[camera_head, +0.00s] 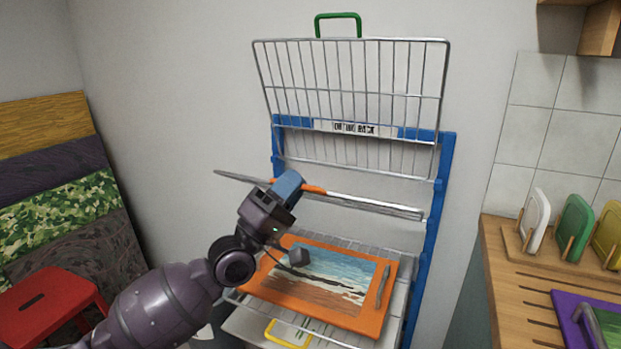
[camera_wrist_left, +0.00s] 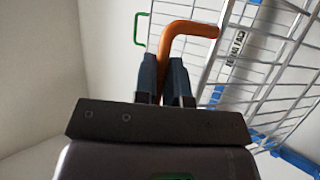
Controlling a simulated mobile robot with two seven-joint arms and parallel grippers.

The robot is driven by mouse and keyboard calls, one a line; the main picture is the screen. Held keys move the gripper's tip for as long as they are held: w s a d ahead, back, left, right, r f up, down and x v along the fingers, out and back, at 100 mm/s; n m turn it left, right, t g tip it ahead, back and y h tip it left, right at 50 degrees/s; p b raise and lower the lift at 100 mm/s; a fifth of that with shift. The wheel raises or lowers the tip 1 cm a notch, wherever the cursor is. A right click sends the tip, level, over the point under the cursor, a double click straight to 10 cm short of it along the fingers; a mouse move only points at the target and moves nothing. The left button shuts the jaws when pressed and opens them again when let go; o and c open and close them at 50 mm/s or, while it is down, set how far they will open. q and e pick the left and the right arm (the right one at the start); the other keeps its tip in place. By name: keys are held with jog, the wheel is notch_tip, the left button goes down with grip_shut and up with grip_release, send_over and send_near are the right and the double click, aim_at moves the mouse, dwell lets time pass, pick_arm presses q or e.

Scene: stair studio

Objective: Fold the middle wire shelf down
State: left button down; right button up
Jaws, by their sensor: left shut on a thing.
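The middle wire shelf (camera_head: 375,205) shows almost edge-on in the head view, standing out from the blue rack (camera_head: 434,220) as a thin grey bar. Its orange handle (camera_head: 313,188) is at the front edge. My left gripper (camera_head: 288,187) is shut on this handle. In the left wrist view, the two dark fingers (camera_wrist_left: 163,82) close around the lower leg of the orange handle (camera_wrist_left: 192,29), with grey wires of a shelf behind. The fingers hide part of the handle and of the shelf edge. My right gripper is not in view.
The upper wire shelf (camera_head: 352,88) with a green handle (camera_head: 338,17) is raised against the wall. Below, an orange-framed seascape (camera_head: 322,290) lies on a lower shelf with a yellow handle (camera_head: 287,336). A red stool (camera_head: 50,305) stands left, a wooden counter (camera_head: 512,285) right.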

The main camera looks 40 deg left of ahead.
pick_arm(q)
jog(key=s+f+m+h+b, duration=0.1)
jog(key=s+f+b, duration=0.2)
jog(key=f, duration=0.8)
jog(key=s+d+f+m+h+b, duration=0.1)
jog(key=s+f+b, duration=0.2)
jog(key=f+b, duration=0.4)
jog(key=shift+d+f+m+t+h, duration=0.3)
jog(key=shift+f+t+h, duration=0.1)
jog(key=shift+f, duration=1.75)
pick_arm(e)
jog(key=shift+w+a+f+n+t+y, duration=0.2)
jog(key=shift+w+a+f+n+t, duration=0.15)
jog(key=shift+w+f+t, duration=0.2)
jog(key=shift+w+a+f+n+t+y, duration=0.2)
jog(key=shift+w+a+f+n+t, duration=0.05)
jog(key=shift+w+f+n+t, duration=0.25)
pick_arm(q)
jog(key=shift+f, duration=0.1)
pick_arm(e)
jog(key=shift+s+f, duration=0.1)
pick_arm(q)
jog(key=c, duration=1.2)
grip_release()
jog(key=shift+a, duration=0.1)
jog(key=shift+s, duration=0.1)
